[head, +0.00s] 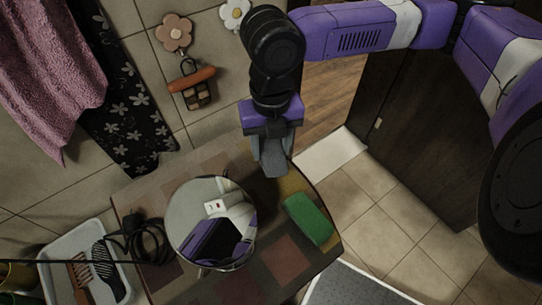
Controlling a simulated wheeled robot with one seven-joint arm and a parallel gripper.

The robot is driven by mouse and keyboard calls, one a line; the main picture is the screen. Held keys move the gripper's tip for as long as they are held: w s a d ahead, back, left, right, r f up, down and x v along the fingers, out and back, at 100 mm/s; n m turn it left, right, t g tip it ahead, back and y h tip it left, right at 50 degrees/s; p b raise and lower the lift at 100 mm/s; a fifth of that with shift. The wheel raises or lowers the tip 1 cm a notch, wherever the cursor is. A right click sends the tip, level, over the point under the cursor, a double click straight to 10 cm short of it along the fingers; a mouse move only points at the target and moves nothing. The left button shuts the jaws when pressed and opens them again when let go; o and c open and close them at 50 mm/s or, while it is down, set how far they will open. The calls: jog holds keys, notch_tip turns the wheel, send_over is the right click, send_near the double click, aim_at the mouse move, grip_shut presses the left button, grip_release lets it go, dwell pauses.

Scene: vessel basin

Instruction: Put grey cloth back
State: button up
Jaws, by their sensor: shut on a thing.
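My gripper (271,138) is purple and points down over the back right part of the small table (186,186). It is shut on a grey piece, which looks like the grey cloth (274,160). The grey cloth hangs just below the jaws, near the table's back edge. I cannot tell whether its lower end touches the table. The fingertips are mostly hidden.
A round mirror (212,222) and a green sponge-like block (309,219) are on the table. A black cable (150,240) lies left, beside a white tray (58,262) with brushes. A pink towel (50,70) and a black flowered cloth (122,120) hang at the wall.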

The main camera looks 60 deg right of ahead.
aim_at(271, 159)
jog(key=shift+f, duration=2.2)
jog(key=shift+f, duration=0.1)
jog(key=o, duration=1.2)
notch_tip(271, 159, up, 12)
jog(key=shift+r, duration=0.15)
